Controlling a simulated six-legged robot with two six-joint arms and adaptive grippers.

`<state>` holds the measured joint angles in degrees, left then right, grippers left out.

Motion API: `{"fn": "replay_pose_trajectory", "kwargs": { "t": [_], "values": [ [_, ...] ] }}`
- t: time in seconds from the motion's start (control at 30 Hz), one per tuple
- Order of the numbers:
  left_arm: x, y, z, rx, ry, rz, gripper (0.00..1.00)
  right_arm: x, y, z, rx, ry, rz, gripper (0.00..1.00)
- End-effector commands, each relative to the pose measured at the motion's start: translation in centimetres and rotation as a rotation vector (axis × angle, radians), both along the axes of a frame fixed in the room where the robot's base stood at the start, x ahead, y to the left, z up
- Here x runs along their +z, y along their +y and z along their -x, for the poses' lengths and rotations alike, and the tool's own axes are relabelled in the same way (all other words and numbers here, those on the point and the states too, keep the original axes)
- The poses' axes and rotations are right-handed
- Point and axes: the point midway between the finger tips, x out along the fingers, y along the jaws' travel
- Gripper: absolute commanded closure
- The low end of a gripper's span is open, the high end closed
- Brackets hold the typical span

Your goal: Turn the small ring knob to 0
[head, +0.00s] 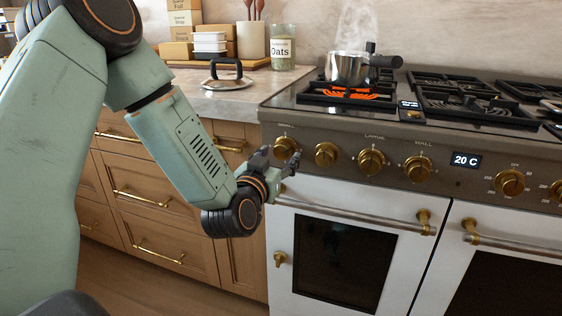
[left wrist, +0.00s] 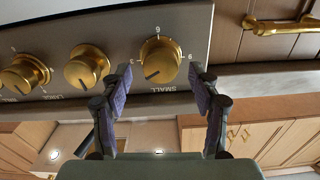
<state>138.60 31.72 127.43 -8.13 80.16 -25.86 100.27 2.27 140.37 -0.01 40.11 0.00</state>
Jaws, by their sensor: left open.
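The small ring knob (head: 285,148) is the leftmost brass knob on the range's front panel, under the word SMALL. In the left wrist view, where the lettering is upside down, the knob (left wrist: 160,62) shows a dark pointer line slanting to lower left. Marks surround it; I cannot read all of them. My left gripper (head: 283,162) is at the panel, close to this knob. In the left wrist view its open fingers (left wrist: 160,77) stand either side of the knob, with gaps visible. Contact is not visible. My right gripper is not in view.
Several other brass knobs, including the large-ring one (head: 326,154), sit along the panel. A steaming pot (head: 348,67) stands over a glowing orange burner. An oven handle (head: 350,214) runs below the knobs. A lid (head: 226,76) lies on the counter (head: 190,92) at left.

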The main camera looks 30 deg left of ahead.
Motion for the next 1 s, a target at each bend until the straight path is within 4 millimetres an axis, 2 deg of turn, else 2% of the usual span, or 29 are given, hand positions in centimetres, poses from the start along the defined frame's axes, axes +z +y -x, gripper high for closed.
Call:
{"fn": "replay_pose_trajectory", "kwargs": {
  "t": [0.17, 0.43, 1.0],
  "values": [
    [0.0, 0.31, -1.13, 0.0, -0.001, 0.001, 0.39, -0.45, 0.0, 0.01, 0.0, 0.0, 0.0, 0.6],
    [0.04, 0.13, -1.28, -0.001, 0.001, 0.001, 0.39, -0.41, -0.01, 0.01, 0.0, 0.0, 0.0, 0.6],
    [0.02, -0.08, -1.27, -0.001, 0.001, 0.001, 0.87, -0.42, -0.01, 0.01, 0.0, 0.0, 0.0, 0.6]
  ]
}}
